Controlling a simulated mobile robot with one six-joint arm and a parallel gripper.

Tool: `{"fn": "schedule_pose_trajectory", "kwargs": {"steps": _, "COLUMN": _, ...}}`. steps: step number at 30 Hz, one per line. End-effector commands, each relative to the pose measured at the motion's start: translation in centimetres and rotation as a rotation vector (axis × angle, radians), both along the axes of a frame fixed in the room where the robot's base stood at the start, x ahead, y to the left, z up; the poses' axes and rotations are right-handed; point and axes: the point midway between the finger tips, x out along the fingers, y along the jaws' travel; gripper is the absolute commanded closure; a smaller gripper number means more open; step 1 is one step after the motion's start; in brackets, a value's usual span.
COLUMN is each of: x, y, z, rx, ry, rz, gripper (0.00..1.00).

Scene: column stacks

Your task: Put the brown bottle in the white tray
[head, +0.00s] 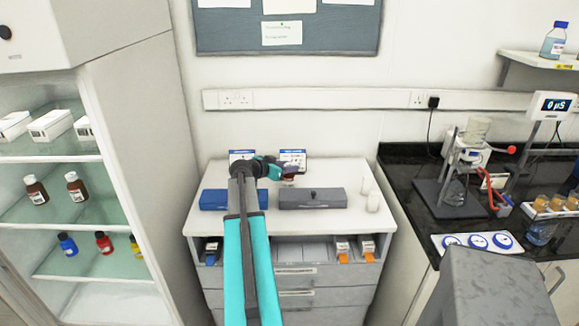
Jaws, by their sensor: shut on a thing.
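My gripper (279,171) is above the white cabinet top, at the end of my teal arm. It is shut on a small dark reddish-brown bottle (290,170) with a pale patch, held tilted; the fingers partly hide it. I cannot make out a plain white tray. A flat white slab with blue discs (478,243) lies on the dark bench at the right.
A blue box (215,199) and a lidded grey box (310,198) stand on the cabinet top (340,168), with white cups (373,202) at right. Two brown bottles (36,190) stand on the left shelf. Lab apparatus (465,165) occupies the right bench.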

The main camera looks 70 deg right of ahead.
Motion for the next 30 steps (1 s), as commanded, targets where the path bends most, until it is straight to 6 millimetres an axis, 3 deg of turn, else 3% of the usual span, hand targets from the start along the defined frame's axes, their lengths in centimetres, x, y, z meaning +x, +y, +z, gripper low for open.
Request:
{"fn": "schedule_pose_trajectory", "kwargs": {"steps": 7, "x": 0.02, "y": 0.0, "z": -0.3, "rx": -0.001, "ry": 0.0, "rz": 0.0, "gripper": 1.0}}
{"fn": "schedule_pose_trajectory", "kwargs": {"steps": 8, "x": 0.02, "y": 0.01, "z": -0.31, "rx": 0.0, "ry": -0.001, "rz": 0.0, "gripper": 0.73}}
{"fn": "schedule_pose_trajectory", "kwargs": {"steps": 11, "x": 0.03, "y": 0.01, "z": -0.24, "rx": 0.0, "ry": 0.0, "rz": 0.0, "gripper": 0.56}}
{"fn": "schedule_pose_trajectory", "kwargs": {"steps": 28, "x": 0.02, "y": 0.02, "z": 0.24, "rx": 0.0, "ry": 0.0, "rz": 0.0, "gripper": 0.56}}
{"fn": "schedule_pose_trajectory", "kwargs": {"steps": 30, "x": 0.35, "y": 0.86, "z": 0.25, "rx": -0.001, "ry": 0.0, "rz": 0.002, "gripper": 0.56}}
